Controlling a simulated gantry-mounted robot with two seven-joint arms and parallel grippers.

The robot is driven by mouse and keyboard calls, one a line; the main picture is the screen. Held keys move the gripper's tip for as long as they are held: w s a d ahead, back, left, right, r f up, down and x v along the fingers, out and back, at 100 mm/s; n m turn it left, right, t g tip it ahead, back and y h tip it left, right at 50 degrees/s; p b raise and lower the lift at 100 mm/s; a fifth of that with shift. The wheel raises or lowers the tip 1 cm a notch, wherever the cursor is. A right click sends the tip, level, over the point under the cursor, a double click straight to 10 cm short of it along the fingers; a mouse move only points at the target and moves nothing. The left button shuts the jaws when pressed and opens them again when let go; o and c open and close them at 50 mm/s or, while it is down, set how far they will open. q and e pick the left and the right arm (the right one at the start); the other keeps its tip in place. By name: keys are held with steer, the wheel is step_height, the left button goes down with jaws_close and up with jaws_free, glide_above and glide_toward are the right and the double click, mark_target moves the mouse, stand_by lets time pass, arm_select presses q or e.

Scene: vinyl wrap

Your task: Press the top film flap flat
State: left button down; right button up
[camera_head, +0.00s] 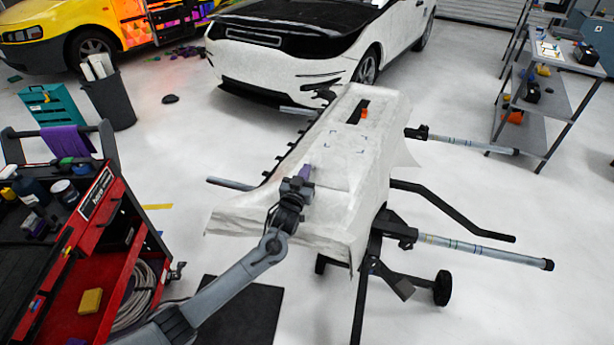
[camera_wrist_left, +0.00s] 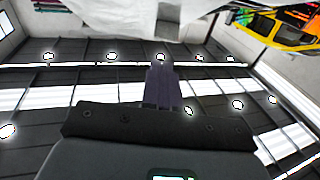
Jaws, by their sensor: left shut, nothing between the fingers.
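A panel covered in white film (camera_head: 345,150) lies on a black wheeled stand, with loose film hanging over its near and right edges. A rectangular film flap (camera_head: 334,176) shows faintly on its top face. My left gripper (camera_head: 305,171) is shut and empty, with its purple fingertips at the left part of the panel top; I cannot tell whether they touch the film. In the left wrist view the shut fingers (camera_wrist_left: 162,62) point up toward the white film (camera_wrist_left: 125,15) at the top edge. My right gripper is not in view.
A red tool cart (camera_head: 95,235) stands at the left, with a dark bin (camera_head: 110,100) behind it. A white car (camera_head: 285,60) is behind the panel. Metal arms (camera_head: 485,250) stick out from the stand. A shelf rack (camera_head: 545,95) stands at the right.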

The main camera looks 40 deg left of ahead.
arm_select(q)
steer(key=shift+w+a+f+b, duration=0.35)
steer(key=shift+w+f, duration=0.45)
steer(key=shift+f, duration=0.05)
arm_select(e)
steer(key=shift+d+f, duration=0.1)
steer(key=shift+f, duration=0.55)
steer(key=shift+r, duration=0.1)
